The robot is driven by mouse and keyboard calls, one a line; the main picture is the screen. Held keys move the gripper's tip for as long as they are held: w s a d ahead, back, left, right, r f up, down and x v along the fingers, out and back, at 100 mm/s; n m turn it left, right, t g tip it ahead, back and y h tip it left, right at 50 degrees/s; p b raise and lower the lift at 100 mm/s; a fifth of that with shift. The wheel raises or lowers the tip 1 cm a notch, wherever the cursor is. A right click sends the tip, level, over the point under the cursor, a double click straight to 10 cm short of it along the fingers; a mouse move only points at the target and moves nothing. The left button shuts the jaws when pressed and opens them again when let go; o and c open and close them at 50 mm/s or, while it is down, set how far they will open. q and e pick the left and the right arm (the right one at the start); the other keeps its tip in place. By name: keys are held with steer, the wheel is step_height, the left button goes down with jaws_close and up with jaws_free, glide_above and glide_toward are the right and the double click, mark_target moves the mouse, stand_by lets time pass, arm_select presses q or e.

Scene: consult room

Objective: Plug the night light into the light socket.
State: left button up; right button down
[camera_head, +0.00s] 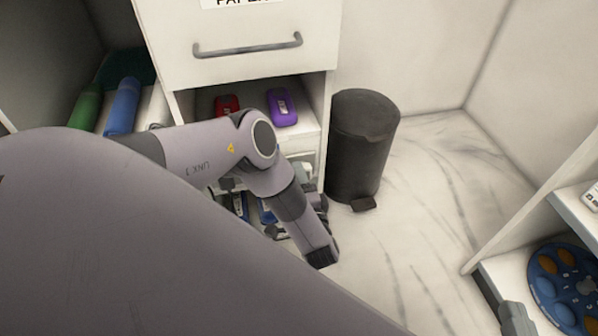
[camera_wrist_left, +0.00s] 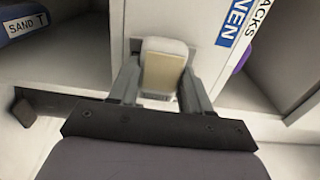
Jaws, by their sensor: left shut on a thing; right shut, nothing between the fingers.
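My left gripper (camera_wrist_left: 160,82) is shut on the night light (camera_wrist_left: 163,72), a small white rounded block with a beige face. One finger is on each side of it in the left wrist view. A pale panel lies behind the night light. The light socket cannot be made out, and I cannot tell whether the night light touches it. In the head view my left arm reaches to the low cabinet shelves; its gripper there is mostly hidden by the arm. My right gripper (camera_head: 517,319) shows as a grey tip at the bottom right, shut and empty.
A white cabinet drawer (camera_head: 240,45) is above shelves holding a purple case (camera_head: 282,107) and a red item (camera_head: 227,105). A dark pedal bin (camera_head: 362,145) stands right of the cabinet. Open marble floor lies beyond. A blue disc (camera_head: 565,288) sits on the right shelf.

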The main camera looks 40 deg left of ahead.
arm_select(q)
steer(key=shift+w+a, duration=0.15)
steer(key=o, duration=1.1)
steer(key=shift+c, duration=0.2)
